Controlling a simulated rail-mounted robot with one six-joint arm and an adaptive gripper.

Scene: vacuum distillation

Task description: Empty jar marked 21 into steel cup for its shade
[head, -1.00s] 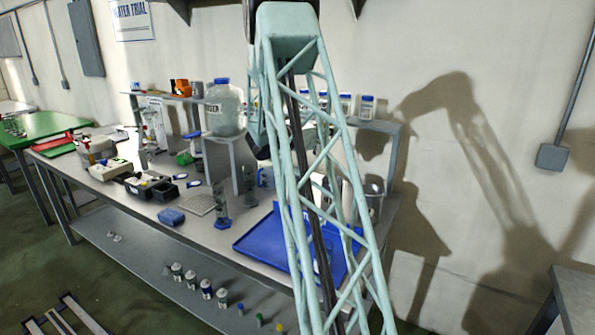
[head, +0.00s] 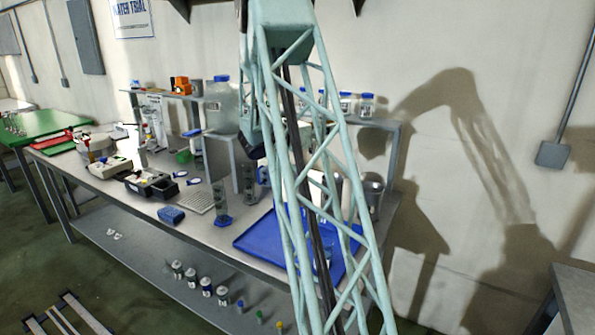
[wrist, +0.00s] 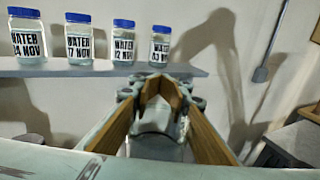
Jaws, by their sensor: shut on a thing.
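In the wrist view my gripper (wrist: 163,88) has its wooden-coloured fingers closed around a clear glass jar (wrist: 158,117). No number shows on the jar from this side, and its contents cannot be made out. A grey steel cup (head: 373,196) stands at the right end of the bench, to the right of the blue tray. In the head view my lattice arm covers the middle of the bench and hides the held jar.
A blue tray (head: 262,243) lies on the bench front. Lidded water jars (wrist: 79,42) stand on the raised shelf behind. A large clear container (head: 221,106) and a glass cylinder (head: 220,203) stand left of my arm.

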